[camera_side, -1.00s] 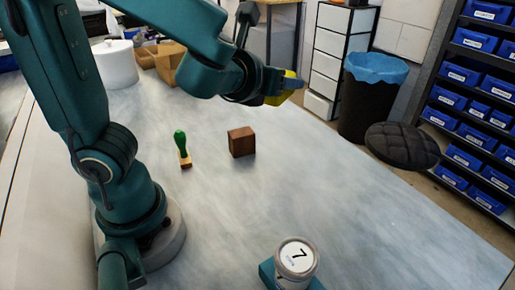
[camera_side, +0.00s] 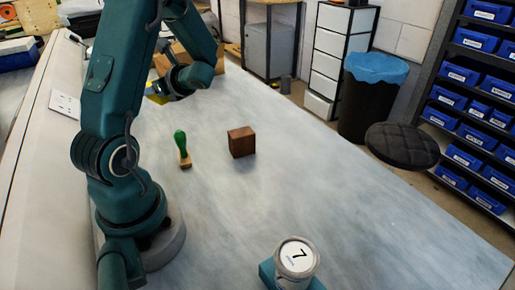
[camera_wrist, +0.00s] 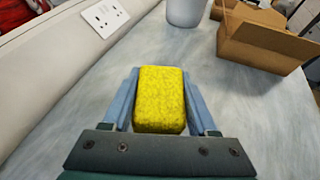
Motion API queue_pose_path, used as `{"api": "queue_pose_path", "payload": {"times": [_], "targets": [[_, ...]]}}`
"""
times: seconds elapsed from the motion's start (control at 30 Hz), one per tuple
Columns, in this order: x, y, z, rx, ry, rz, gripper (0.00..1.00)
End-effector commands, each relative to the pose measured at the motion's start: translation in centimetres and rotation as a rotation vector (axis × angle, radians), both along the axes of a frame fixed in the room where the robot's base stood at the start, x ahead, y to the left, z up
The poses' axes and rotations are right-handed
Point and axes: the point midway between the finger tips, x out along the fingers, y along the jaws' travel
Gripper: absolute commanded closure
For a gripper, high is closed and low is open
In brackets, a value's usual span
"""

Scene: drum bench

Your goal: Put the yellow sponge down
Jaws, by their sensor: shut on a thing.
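The yellow sponge (camera_wrist: 160,98) sits between the two blue fingers of my gripper (camera_wrist: 161,84) in the wrist view. My gripper is shut on it, with a finger along each long side. In the side view my gripper (camera_side: 161,93) is low at the back left of the bench, and only a small part of the sponge (camera_side: 154,98) shows past it. I cannot tell whether the sponge touches the bench top (camera_side: 330,190).
An open cardboard box (camera_wrist: 262,38) and a pale cylinder (camera_wrist: 186,10) stand beyond the sponge.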

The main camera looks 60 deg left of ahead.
Motion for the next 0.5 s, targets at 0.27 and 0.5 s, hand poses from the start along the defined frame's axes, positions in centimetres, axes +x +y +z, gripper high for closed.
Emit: {"api": "queue_pose_path", "payload": {"times": [0.27,0.5], "targets": [[0.3,0.5,-1.7,-0.002,0.0,0.052,0.93],[4.9,0.0,-4.4,-0.001,0.0,0.05,0.93]]}}
